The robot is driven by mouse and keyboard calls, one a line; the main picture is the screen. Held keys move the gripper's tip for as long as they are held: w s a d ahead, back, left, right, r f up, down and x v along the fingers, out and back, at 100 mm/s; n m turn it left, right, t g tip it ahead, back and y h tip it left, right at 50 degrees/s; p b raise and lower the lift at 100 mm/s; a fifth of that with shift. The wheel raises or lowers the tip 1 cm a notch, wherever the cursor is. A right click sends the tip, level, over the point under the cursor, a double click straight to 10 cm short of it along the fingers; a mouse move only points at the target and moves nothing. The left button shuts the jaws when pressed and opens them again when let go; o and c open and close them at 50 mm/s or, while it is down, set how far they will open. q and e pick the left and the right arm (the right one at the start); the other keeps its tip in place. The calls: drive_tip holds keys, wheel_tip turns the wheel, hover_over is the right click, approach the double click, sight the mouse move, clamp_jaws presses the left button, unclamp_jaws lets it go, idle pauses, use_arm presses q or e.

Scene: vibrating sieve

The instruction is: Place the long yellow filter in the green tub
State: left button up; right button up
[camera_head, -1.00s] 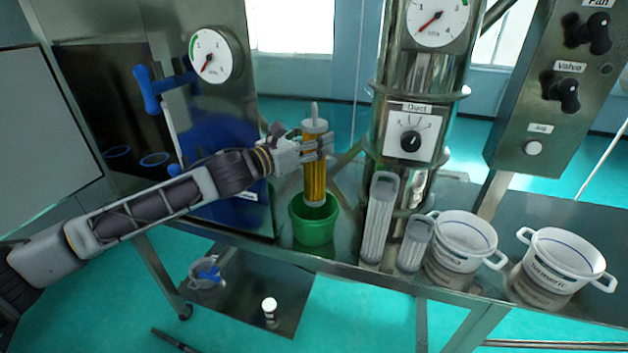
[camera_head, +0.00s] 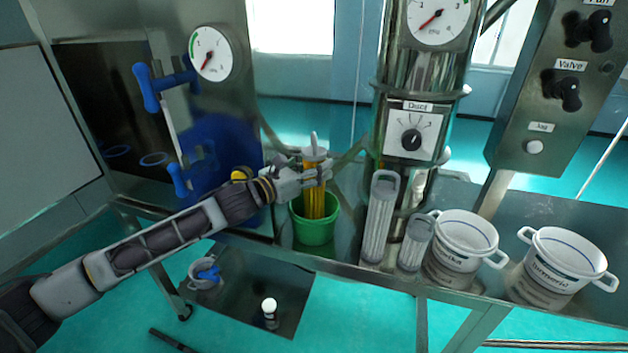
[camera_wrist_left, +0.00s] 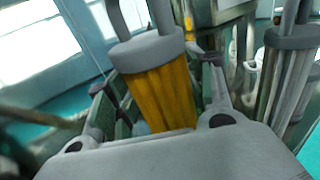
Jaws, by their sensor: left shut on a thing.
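The long yellow filter (camera_head: 314,198) stands upright in the head view, with a grey cap and handle on top. My left gripper (camera_head: 314,172) is shut on it just below the cap. The filter's lower part is inside the green tub (camera_head: 314,232), and its bottom end is hidden by the tub wall. I cannot tell whether it touches the tub's floor. In the left wrist view the yellow filter (camera_wrist_left: 160,95) is between the fingers of the left gripper (camera_wrist_left: 165,110). My right gripper is not in view.
To the right on the bench stand a tall grey-white filter (camera_head: 379,220), a shorter one (camera_head: 414,245) and two white pots (camera_head: 465,240), (camera_head: 562,262). The steel duct column (camera_head: 408,135) rises behind them. A cabinet with blue handles (camera_head: 165,85) is at left.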

use_arm(q)
drive_tip(key=shift+f, duration=0.1)
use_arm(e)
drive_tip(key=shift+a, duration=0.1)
use_arm(q)
drive_tip(key=shift+f, duration=2.05)
drive_tip(key=o, duration=1.1)
drive_tip(key=shift+o, duration=0.2)
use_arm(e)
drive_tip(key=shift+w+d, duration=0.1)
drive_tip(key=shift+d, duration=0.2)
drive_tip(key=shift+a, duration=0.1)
